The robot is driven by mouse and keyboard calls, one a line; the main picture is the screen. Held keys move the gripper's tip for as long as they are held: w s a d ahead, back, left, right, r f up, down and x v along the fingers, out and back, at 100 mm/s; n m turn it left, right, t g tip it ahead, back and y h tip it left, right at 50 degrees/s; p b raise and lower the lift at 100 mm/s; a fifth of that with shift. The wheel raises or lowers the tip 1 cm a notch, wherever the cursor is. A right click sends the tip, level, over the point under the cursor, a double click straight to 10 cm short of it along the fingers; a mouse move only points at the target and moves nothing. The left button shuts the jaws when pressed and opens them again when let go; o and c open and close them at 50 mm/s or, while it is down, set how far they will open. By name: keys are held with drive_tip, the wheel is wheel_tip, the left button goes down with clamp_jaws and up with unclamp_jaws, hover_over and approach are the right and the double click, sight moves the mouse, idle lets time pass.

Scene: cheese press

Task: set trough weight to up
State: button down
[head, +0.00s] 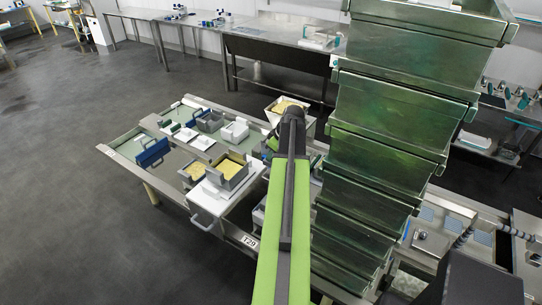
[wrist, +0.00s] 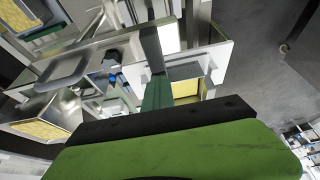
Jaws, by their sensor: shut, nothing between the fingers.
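I cannot single out the trough weight with certainty. The long metal trough table (head: 128,158) stands left of my arm in the head view. On its near end a grey open box with a yellow filling (head: 233,168) stands on a white board (head: 213,197) with a handle at the table's edge. In the wrist view a yellow-filled box (wrist: 187,90) lies past my arm, partly covered by grey and white parts. My arm reaches over the table's right side.
Tall stacked green bins (head: 385,110) stand close on the right of my arm. Blue-handled plates (head: 152,152), white trays and another yellow-filled box (head: 288,106) crowd the table. A steel workbench (head: 275,45) stands behind. The floor (head: 60,190) on the left is clear.

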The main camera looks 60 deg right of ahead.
drive_tip(key=c, duration=2.1)
unclamp_jaws()
drive_tip(key=o, duration=0.9)
drive_tip(key=shift+c, duration=0.2)
drive_tip(key=p+v, duration=1.6)
drive_tip(key=v, duration=0.1)
drive_tip(key=shift+r, duration=0.25)
